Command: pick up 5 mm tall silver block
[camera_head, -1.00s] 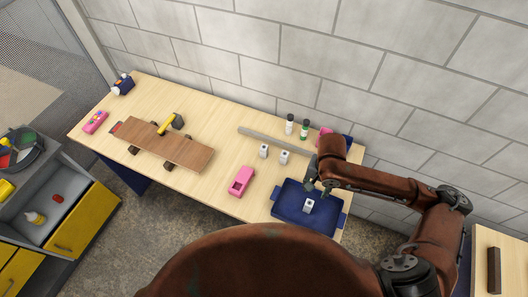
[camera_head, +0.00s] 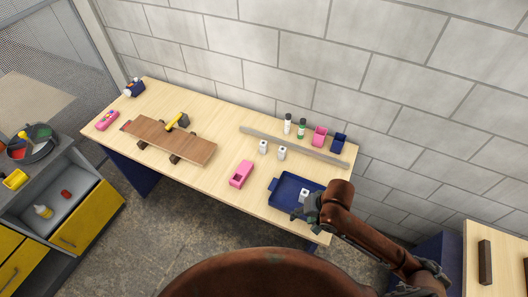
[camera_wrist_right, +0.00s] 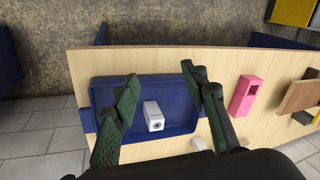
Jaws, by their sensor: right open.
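A small silver-white block (camera_head: 304,194) with a dark round hole lies in the blue tray (camera_head: 275,192). The block also shows in the wrist view (camera_wrist_right: 153,116), between and beyond my fingers. Two similar blocks stand on the table behind the tray, one at left (camera_head: 263,147) and one at right (camera_head: 281,153). I cannot judge their heights in millimetres. My right gripper (camera_head: 308,212) is over the tray's front right part, close to the block in the picture. In the wrist view the right gripper (camera_wrist_right: 160,78) is open and empty, apart from the block.
A pink box (camera_head: 241,174) lies left of the tray. A grey bar (camera_head: 290,146) runs behind the blocks, with two bottles, a pink bin (camera_head: 319,136) and a blue bin (camera_head: 338,143) beyond it. A wooden board (camera_head: 170,141) lies farther left. Bare table separates these.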

